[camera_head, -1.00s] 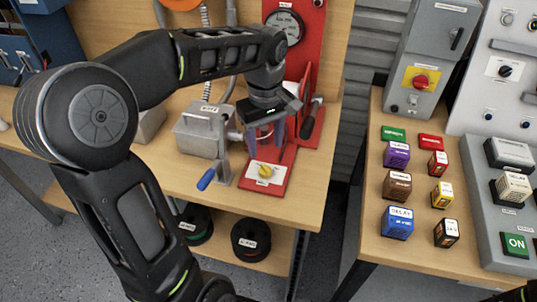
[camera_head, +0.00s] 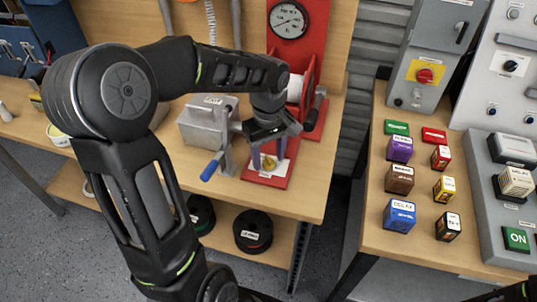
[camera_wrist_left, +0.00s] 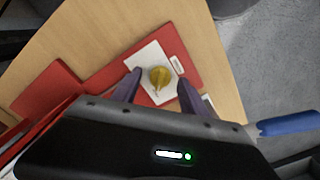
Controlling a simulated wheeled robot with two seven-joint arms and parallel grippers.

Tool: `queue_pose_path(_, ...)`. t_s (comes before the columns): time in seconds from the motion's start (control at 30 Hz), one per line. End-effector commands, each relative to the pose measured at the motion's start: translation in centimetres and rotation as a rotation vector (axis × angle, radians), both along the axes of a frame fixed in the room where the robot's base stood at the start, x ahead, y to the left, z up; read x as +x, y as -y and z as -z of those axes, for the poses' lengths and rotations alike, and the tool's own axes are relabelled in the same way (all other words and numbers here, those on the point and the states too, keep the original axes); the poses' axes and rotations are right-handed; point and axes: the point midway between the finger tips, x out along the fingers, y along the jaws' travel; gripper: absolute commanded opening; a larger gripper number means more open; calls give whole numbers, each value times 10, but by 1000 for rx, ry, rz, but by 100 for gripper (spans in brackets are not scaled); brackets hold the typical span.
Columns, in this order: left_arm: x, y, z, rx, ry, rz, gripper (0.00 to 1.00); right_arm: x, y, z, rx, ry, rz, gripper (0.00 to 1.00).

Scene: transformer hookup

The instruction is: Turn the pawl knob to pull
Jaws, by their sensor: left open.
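The yellow pawl knob (camera_head: 270,162) sits on a white plate on the red base (camera_head: 262,180) of the winch device on the wooden bench. In the left wrist view the round yellow knob (camera_wrist_left: 159,76) shows on its white plate (camera_wrist_left: 148,62), between the two purple fingers. My left gripper (camera_head: 269,155) points down over the knob with its fingers apart, one to each side of it in the picture. I cannot tell how far above it the fingertips are. The label on the plate is too small to read. My right gripper is not seen clearly.
A grey box (camera_head: 205,122) and a blue-handled crank (camera_head: 212,171) stand just left of the knob. A red panel with a round gauge (camera_head: 288,19) rises behind. A second table (camera_head: 425,225) with several small labelled blocks is at the right, across a gap.

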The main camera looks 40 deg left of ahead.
Motion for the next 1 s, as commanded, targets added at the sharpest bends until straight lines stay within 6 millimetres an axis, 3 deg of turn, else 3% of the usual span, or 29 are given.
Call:
queue_pose_path(0.23,0,0,0,0,0,0,50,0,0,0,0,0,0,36)
queue_pose_path(0.83,0,0,0,0,0,0,1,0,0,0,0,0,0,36)
queue_pose_path(1.0,0,0,0,0,0,0,0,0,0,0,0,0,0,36)
